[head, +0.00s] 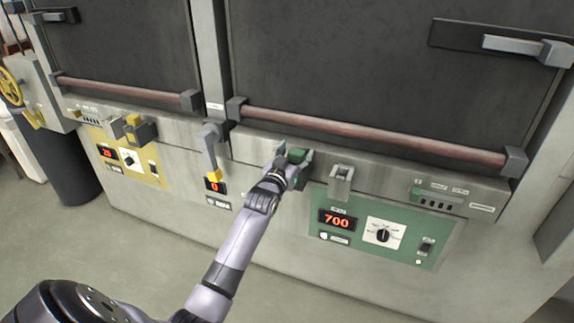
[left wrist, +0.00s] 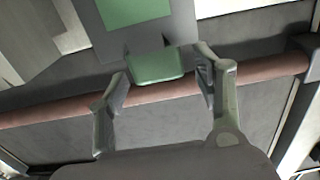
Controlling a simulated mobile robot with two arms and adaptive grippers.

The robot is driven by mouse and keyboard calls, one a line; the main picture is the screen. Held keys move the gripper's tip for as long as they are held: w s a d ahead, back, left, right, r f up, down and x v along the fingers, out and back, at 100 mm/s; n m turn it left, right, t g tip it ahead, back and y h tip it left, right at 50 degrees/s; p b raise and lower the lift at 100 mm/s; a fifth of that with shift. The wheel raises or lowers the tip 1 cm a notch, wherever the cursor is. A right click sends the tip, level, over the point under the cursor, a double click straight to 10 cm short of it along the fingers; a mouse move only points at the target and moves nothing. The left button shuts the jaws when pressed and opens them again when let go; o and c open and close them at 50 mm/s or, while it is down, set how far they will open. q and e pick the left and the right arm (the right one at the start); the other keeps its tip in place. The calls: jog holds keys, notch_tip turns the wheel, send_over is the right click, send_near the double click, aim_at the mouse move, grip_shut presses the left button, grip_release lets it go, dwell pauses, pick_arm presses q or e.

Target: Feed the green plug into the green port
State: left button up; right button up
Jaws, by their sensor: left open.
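The green plug (head: 297,155) sits at the ledge below the large door's red-brown handle bar. My left gripper (head: 292,161) is at the plug, with its fingers on either side of it. In the left wrist view the plug's green block (left wrist: 156,67) lies between the two open fingers (left wrist: 164,82), with a visible gap to the left one. A grey part with a green patch (left wrist: 135,10) is above it. The green port (head: 432,197) is a slotted strip on the ledge to the right, above the green panel. My right gripper is not in view.
An empty grey bracket (head: 342,180) stands between the plug and the green panel (head: 370,238), whose display reads 700. A lever with a yellow end (head: 211,160) is left of my gripper. A yellow plug (head: 135,127) is farther left. The handle bar (head: 370,135) runs above the ledge.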

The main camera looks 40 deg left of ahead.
pick_arm(q)
jog(key=v, duration=1)
jog(key=shift+s, duration=0.4)
jog(key=s+d+f+g+h, duration=0.1)
jog(key=d+f+g, duration=0.1)
jog(key=f, duration=0.8)
jog(key=d+f+g+h, duration=0.1)
jog(key=d+f+g, duration=0.1)
jog(key=f, duration=0.8)
jog(key=s+d+f+m+g, duration=0.1)
jog(key=s+d+f+g, duration=0.1)
jog(key=s+f, duration=0.35)
jog(key=s+d+f+m+g+h, duration=0.1)
jog(key=s+d+f, duration=0.15)
jog(key=f, duration=0.65)
jog(key=s+d+f+g, duration=0.1)
jog(key=s+f+g, duration=0.1)
jog(key=s+f, duration=0.45)
jog(key=s+d+f+m+g, duration=0.1)
jog(key=s+d+f+g, duration=0.1)
jog(key=s+f, duration=0.4)
jog(key=s+d+f+m+g+h, duration=0.1)
jog(key=s+f, duration=0.6)
jog(key=s, duration=0.9)
jog(key=s+d+f+m+g, duration=0.1)
jog(key=s+d+f+g, duration=0.3)
jog(key=s+f, duration=0.3)
jog(key=s, duration=0.5)
